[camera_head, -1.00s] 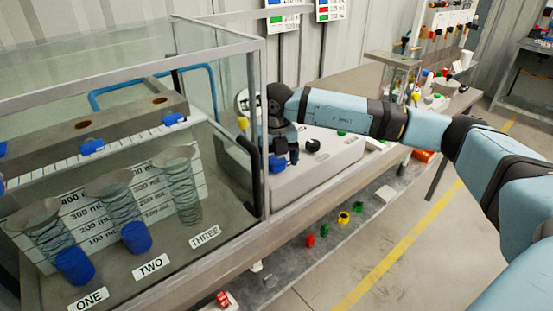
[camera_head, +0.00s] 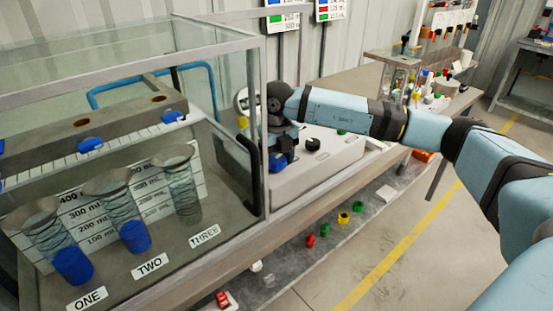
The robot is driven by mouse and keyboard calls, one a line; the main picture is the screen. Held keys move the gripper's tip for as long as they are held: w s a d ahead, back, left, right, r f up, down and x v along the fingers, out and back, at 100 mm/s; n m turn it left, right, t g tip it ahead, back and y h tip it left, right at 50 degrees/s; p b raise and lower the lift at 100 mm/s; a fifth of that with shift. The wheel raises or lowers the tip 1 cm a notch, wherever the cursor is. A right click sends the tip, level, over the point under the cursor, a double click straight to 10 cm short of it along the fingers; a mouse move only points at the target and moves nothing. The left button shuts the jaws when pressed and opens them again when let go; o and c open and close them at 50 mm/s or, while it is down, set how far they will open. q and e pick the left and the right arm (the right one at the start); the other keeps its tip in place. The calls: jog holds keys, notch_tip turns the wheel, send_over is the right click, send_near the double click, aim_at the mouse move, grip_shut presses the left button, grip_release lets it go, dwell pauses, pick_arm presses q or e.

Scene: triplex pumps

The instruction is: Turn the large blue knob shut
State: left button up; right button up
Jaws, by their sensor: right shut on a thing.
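My right gripper (camera_head: 284,150) is at the near left end of a white machine casing, just right of the glass tank's corner post. Its dark fingers point down and are shut on a blue knob (camera_head: 277,162), which shows partly below and beside them. The fingers and wrist hide the rest of the knob, so how far it is turned cannot be told. The white casing (camera_head: 318,174) bears the knob. My left gripper is not in view.
A glass-walled tank (camera_head: 262,120) with blue valves and conical coil vessels labelled ONE, TWO, THREE stands close on the left. A black knob (camera_head: 313,144) sits on the casing's top. Small coloured parts lie on the lower shelf (camera_head: 290,258). Floor to the right is open.

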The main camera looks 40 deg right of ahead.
aim_at(278, 158)
jog(key=n+b, duration=0.1)
jog(key=n, duration=0.3)
jog(key=shift+d+n, duration=0.1)
jog(key=shift+n, duration=0.3)
jog(key=n, duration=0.3)
jog(key=shift+w+d+n+b, duration=0.1)
jog(key=shift+n+b, duration=0.2)
jog(key=n, duration=0.4)
jog(key=shift+b, duration=0.4)
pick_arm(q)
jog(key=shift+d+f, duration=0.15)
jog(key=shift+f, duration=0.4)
pick_arm(e)
jog(key=shift+w+d+n, duration=0.1)
jog(key=shift+w+n, duration=0.05)
jog(key=shift+n, duration=1.25)
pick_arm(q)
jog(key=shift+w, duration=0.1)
pick_arm(e)
jog(key=o, duration=0.9)
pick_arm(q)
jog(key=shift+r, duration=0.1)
pick_arm(e)
jog(key=shift+r, duration=0.1)
pick_arm(q)
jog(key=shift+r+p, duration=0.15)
jog(key=shift+p, duration=0.3)
pick_arm(e)
notch_tip(278, 158, up, 14)
jog(key=shift+f, duration=0.15)
